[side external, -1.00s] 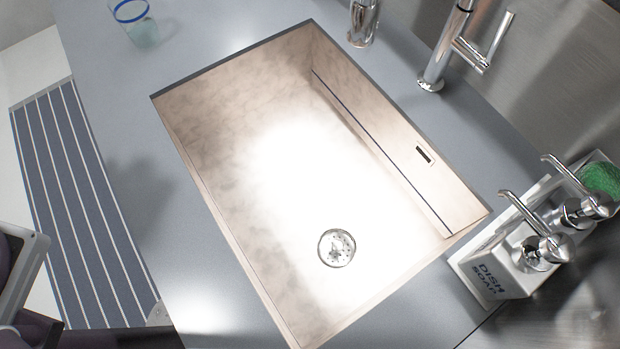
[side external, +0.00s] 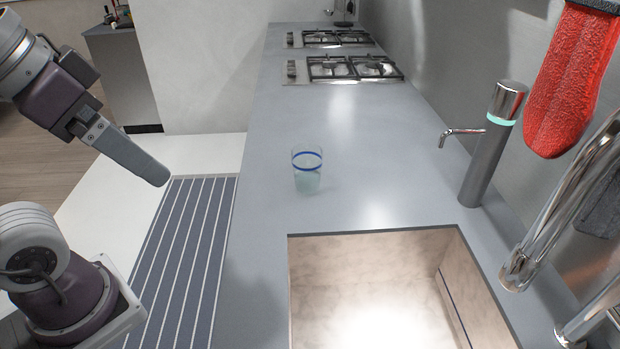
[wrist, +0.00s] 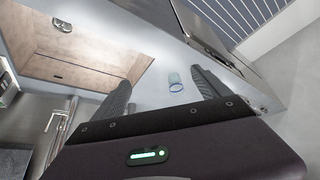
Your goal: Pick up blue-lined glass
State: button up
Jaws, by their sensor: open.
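The blue-lined glass (side external: 307,182) is a clear tumbler with a blue band near its rim and a pale bluish lower part. It stands upright on the grey counter (side external: 270,130), beyond the sink's far edge in the side view. My gripper (side external: 156,172) is left of the glass in that view, over the floor side and clear of it. In the wrist view my gripper (wrist: 160,77) has its two fingers spread, with nothing between them touching either one. The glass (wrist: 175,82) appears in the gap between the fingers, farther off.
The sink (side external: 370,285) opens in front of the glass. A faucet (side external: 480,150), a chrome tap (side external: 530,255) and a hanging red mitt (side external: 575,80) are at right. Gas burners (side external: 350,68) are farther back. A striped runner (side external: 185,250) lies on the floor. Counter around the glass is clear.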

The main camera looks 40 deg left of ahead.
jog(key=w+a+r+t+y, duration=0.2)
jog(key=w+a, duration=0.2)
jog(key=w, duration=0.3)
jog(key=w+a+r+n+t+y, duration=0.1)
jog(key=w+a+r+t, duration=0.15)
jog(key=w, duration=0.45)
jog(key=w+a+r+t+y, duration=0.2)
jog(key=w+a+r, duration=0.15)
jog(key=w, duration=0.35)
jog(key=m+h, duration=0.6)
jog(key=h, duration=0.5)
send_over(293, 165)
notch_tip(293, 165, down, 7)
jog(key=f, duration=2.3)
jog(key=shift+s+a+f, duration=0.1)
jog(key=shift+s, duration=0.2)
jog(key=shift+m, duration=0.3)
jog(key=x, duration=0.7)
jog(key=shift+w+f, duration=0.1)
jog(key=c, duration=1.8)
